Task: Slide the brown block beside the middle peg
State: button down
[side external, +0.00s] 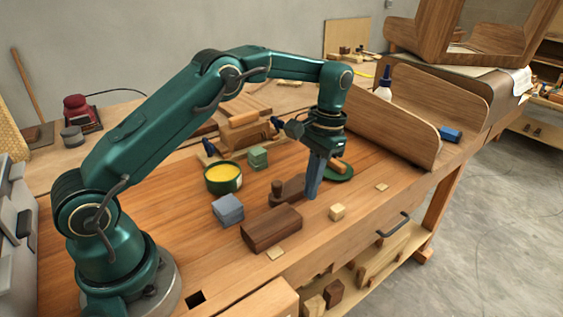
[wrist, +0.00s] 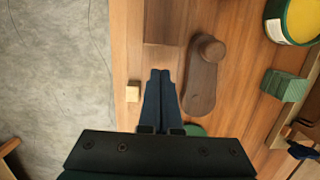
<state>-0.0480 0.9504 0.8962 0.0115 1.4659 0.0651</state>
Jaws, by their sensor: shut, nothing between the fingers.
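The brown block (side external: 271,229) lies flat near the front edge of the bench. Part of it shows at the top of the wrist view (wrist: 165,22). My gripper (side external: 310,196) points down, its fingers shut and empty, to the right of the block. In the wrist view the closed fingertips (wrist: 160,73) show below the block's near end, with a gap between. A dark wooden piece with a round knob (wrist: 204,75) lies just right of the fingers there; it also shows behind the block in the side view (side external: 287,189). I cannot tell which thing is the middle peg.
A small pale cube (side external: 337,212) sits right of my fingers. A grey-blue block (side external: 228,209), yellow tin (side external: 222,178) and green blocks (side external: 258,158) stand left and behind. A green disc (side external: 340,172) lies behind my gripper. The bench edge and floor are close in front.

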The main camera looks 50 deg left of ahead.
jog(key=shift+w, duration=0.45)
notch_tip(320, 180, up, 9)
jog(key=t, duration=0.2)
notch_tip(320, 180, up, 9)
jog(key=t, duration=0.4)
send_over(260, 225)
jog(key=w+d, duration=0.1)
jog(key=d, duration=0.1)
jog(key=shift+s+f+t, duration=0.7)
jog(key=shift+s+f, duration=1.3)
jog(key=shift+s, duration=2)
jog(key=w+r+g, duration=0.3)
jog(key=w, duration=1)
jog(key=w+f+g, duration=0.1)
jog(key=w+f, duration=0.1)
jog(key=f, duration=0.3)
jog(key=w+a+f+g, duration=0.1)
jog(key=w+f+g, duration=0.1)
jog(key=f, duration=0.4)
jog(key=w+f+g, duration=0.1)
jog(key=w+f, duration=0.1)
jog(key=f, duration=0.4)
jog(key=shift+w+a, duration=0.25)
jog(key=shift+a, duration=0.1)
jog(key=shift+s, duration=0.1)
jog(key=shift+s+a, duration=0.15)
jog(key=shift+s, duration=5.85)
jog(key=shift+f, duration=0.85)
